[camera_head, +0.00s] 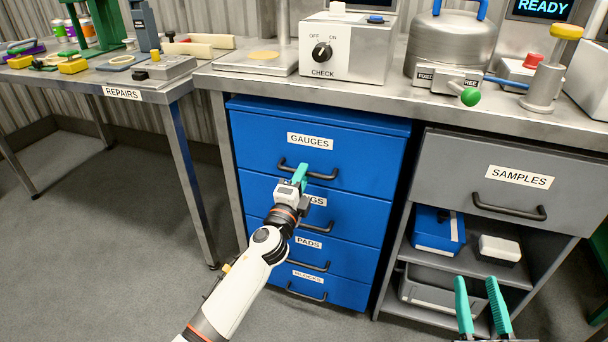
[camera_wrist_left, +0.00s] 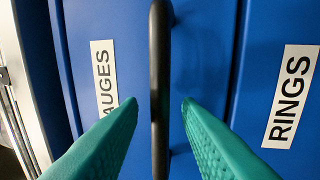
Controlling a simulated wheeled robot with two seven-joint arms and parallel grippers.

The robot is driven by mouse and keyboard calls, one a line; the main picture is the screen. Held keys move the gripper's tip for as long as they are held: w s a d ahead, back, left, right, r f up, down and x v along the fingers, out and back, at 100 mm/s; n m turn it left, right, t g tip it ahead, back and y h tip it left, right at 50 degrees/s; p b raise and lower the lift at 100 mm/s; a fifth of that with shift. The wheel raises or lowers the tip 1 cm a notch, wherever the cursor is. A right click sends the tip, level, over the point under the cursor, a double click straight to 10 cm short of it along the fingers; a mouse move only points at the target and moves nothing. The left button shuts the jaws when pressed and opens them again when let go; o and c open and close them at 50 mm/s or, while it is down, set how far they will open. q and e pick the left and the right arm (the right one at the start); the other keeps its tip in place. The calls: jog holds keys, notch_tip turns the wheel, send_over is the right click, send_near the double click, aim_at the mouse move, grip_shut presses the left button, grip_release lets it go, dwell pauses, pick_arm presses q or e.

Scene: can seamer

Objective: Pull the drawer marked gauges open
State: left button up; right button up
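The blue gauges drawer (camera_head: 257,140) is the top one in the cabinet, with a white GAUGES label (camera_head: 310,141) and a dark bar handle (camera_head: 322,176). It looks shut, its front level with the drawers below. My left gripper (camera_head: 300,174) is at the middle of this handle. In the left wrist view the handle (camera_wrist_left: 159,60) runs upright between my left gripper's (camera_wrist_left: 160,104) teal fingertips, with a gap on each side. Whether the tips reach past the bar is hard to tell. My right gripper (camera_head: 477,283) is open and empty at the lower right, in front of the grey cabinet.
The rings drawer (camera_wrist_left: 215,60), pads drawer (camera_head: 340,259) and another drawer sit below. A grey samples drawer (camera_head: 455,160) is to the right, above open shelves. The metal bench (camera_head: 380,92) overhangs the cabinet. The floor (camera_head: 120,230) to the left is clear.

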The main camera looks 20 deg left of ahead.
pick_arm(q)
jog(key=shift+w+r, duration=0.2)
jog(key=shift+w, duration=0.8)
pick_arm(e)
jog(key=shift+s+r+t+y, duration=0.2)
jog(key=shift+r+t+y, duration=0.1)
jog(key=shift+r, duration=0.25)
pick_arm(q)
grip_shut()
